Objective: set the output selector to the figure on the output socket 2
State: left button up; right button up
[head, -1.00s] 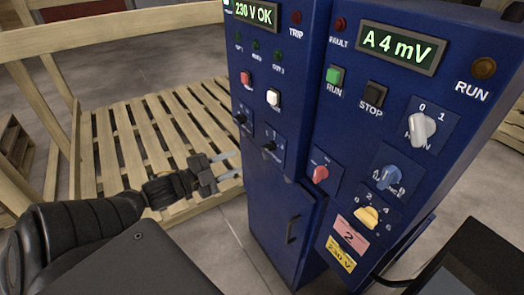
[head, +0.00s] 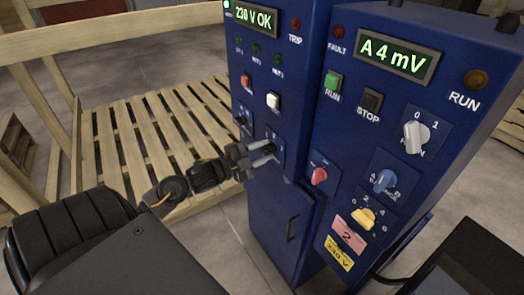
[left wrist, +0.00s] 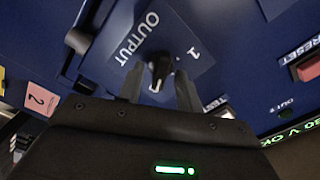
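The output selector is a small black knob with a white mark on a blue plate lettered OUTPUT; the left wrist view shows the knob (left wrist: 160,70), with a figure 1 on the plate to its right. My left gripper (left wrist: 158,88) is open, one finger on each side of the knob; I cannot tell whether they touch it. In the head view my left gripper (head: 266,151) is at the selector plate (head: 279,143) and hides most of the knob. A pink label with a 2 (head: 348,236) is low on the right cabinet. My right gripper is out of view.
A red knob (head: 319,176), a blue knob (head: 385,180) and a yellow knob (head: 364,217) are on the right cabinet. Another black knob (head: 240,121) is left of the selector. A wooden pallet (head: 130,140) lies behind my left arm.

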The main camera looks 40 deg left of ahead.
pick_arm(q)
grip_shut()
dwell(0.3)
